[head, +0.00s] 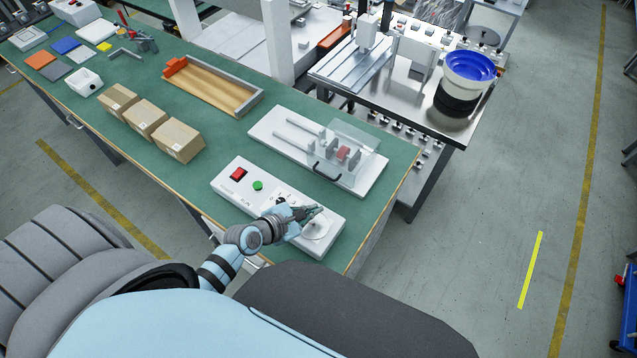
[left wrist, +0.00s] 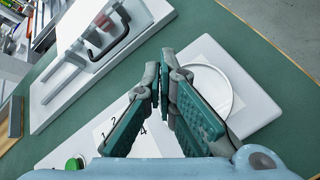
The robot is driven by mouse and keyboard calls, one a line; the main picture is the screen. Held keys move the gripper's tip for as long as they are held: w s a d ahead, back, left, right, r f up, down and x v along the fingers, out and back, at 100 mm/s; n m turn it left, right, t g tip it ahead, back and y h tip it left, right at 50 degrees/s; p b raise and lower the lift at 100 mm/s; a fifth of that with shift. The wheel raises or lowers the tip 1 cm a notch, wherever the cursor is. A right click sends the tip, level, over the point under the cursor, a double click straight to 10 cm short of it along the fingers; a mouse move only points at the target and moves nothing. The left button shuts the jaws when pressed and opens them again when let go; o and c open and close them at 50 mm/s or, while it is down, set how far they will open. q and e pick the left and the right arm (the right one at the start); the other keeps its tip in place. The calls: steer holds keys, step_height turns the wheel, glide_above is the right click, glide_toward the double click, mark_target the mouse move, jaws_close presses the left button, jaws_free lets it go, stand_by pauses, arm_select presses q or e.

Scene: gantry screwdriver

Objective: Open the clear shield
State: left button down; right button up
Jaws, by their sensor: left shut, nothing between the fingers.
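The clear shield (head: 362,138) is a see-through cover over the right end of a white fixture plate (head: 263,128). A black handle (head: 326,173) sits on its near side. The handle also shows in the left wrist view (left wrist: 122,40), at the upper left. My left gripper (head: 316,211) is shut and empty, above the white control box (head: 226,186) near its round dial plate. In the left wrist view its fingers (left wrist: 168,62) are close together, apart from the handle. My right gripper is not in view.
The control box has a red switch (head: 239,174) and a green button (head: 258,185). Cardboard boxes (head: 146,119) and a wooden tray (head: 212,91) stand to the left on the green table. A metal table with a blue-lined bowl (head: 470,66) stands behind.

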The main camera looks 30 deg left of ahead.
arm_select(q)
steer(key=w+a+n, duration=0.1)
steer(key=n, duration=0.1)
steer(key=w+a+f+n+t+y, duration=0.1)
steer(key=a+n, duration=0.1)
steer(key=n, duration=0.1)
steer(key=w+a+n, duration=0.1)
steer(key=n, duration=0.2)
steer(key=shift+w+a+f+t+y, duration=0.1)
steer(key=shift+a+f+t+y, duration=0.1)
steer(key=shift+a+t+y, duration=0.15)
steer(key=b+x, duration=0.5)
steer(key=x, duration=0.3)
steer(key=shift+w+f, duration=0.1)
steer(key=shift+f, duration=0.2)
steer(key=shift+w+d+f+b, duration=0.1)
steer(key=shift+w+f+b, duration=0.15)
steer(key=shift+w, duration=0.3)
steer(key=shift+r, duration=0.15)
steer(key=shift+r, duration=0.1)
